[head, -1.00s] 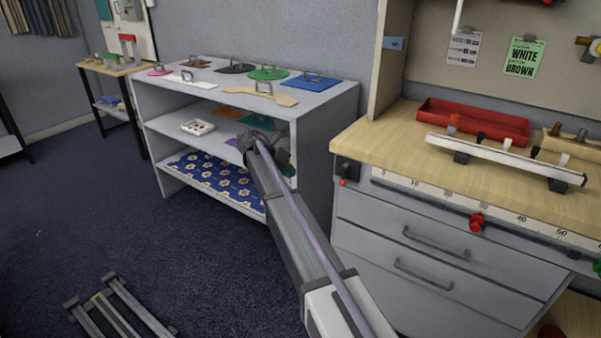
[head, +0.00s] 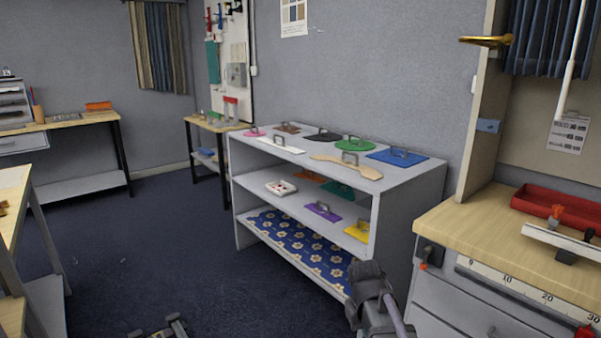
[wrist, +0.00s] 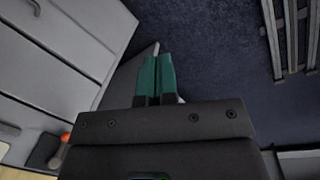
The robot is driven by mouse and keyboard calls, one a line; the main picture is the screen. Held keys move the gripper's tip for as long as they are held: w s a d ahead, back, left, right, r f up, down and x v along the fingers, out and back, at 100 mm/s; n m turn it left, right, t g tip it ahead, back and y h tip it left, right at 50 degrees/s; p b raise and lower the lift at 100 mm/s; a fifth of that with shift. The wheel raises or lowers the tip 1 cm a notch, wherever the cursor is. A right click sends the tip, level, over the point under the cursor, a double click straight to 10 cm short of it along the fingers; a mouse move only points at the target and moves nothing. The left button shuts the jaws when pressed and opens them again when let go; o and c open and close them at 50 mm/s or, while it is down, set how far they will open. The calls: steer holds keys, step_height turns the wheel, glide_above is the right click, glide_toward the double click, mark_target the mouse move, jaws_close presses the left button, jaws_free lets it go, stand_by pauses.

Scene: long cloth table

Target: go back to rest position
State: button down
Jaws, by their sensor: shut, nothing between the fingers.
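In the wrist view my gripper (wrist: 155,76) shows two teal fingers lying side by side, shut with nothing between them. It points past a grey drawer cabinet (wrist: 60,60) towards the dark blue floor. In the head view my arm's end stands at the bottom, in front of the right end of a grey shelf unit (head: 408,215). The fingers cannot be made out there.
Several flat handled pieces lie on the shelf unit, among them a blue plate (head: 398,157) and a yellow piece (head: 357,231). A wooden-topped bench (head: 470,235) stands close on the right. Rails (wrist: 290,40) lie on the floor. Open carpet (head: 150,240) is on the left.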

steer(key=s+m+y, duration=0.2)
steer(key=s, duration=1)
step_height(320, 180, up, 21)
steer(key=p, duration=2.1)
steer(key=shift+w, duration=0.2)
